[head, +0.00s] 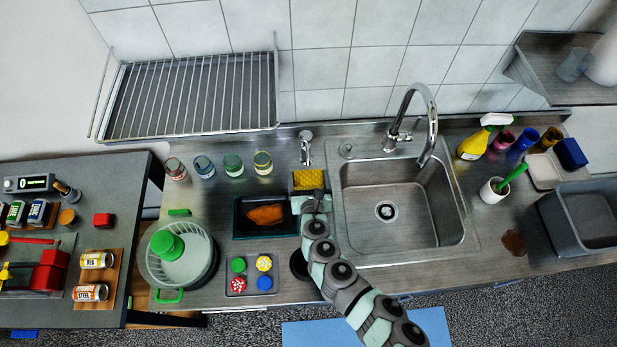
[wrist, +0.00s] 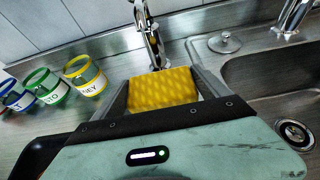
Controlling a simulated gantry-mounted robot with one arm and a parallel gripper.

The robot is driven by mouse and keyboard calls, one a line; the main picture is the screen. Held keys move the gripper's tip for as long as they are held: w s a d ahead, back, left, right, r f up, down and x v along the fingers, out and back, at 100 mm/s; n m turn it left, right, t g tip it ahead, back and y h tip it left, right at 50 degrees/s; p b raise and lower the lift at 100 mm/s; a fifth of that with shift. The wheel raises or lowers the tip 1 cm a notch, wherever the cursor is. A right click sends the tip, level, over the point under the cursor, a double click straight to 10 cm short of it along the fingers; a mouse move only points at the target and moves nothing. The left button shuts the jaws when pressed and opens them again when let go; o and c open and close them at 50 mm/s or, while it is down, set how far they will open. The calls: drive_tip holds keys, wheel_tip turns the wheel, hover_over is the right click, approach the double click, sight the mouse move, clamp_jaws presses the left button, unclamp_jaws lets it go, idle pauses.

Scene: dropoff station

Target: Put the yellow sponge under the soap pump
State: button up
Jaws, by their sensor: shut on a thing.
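The yellow sponge (head: 309,179) is between the fingers of my gripper (head: 311,190), left of the sink, near the back of the counter. In the wrist view the yellow sponge (wrist: 161,88) shows between the two fingers of my gripper (wrist: 162,98), which is shut on it. The chrome soap pump (head: 306,148) stands at the back of the counter, just behind the sponge. It also shows in the wrist view as the soap pump (wrist: 150,35), beyond the sponge. I cannot tell whether the sponge touches the counter.
Several labelled jars (head: 232,165) stand left of the pump. A dark tray (head: 245,233) with an orange piece lies left of my gripper. The sink (head: 353,215) with its faucet (head: 430,120) is on the right. A wire rack (head: 190,95) hangs above the jars.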

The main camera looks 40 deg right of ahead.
drive_tip(key=shift+f, duration=0.25)
drive_tip(key=o, duration=1.1)
drive_tip(key=shift+o, duration=0.2)
drive_tip(key=shift+s+r, duration=0.1)
drive_tip(key=shift+r, duration=0.25)
drive_tip(key=v, duration=1.1)
drive_tip(key=shift+s+a+r, duration=0.1)
drive_tip(key=shift+s+a, duration=0.1)
drive_tip(key=shift+s, duration=0.05)
drive_tip(key=shift+s+a, duration=0.1)
drive_tip(key=shift+r, duration=0.15)
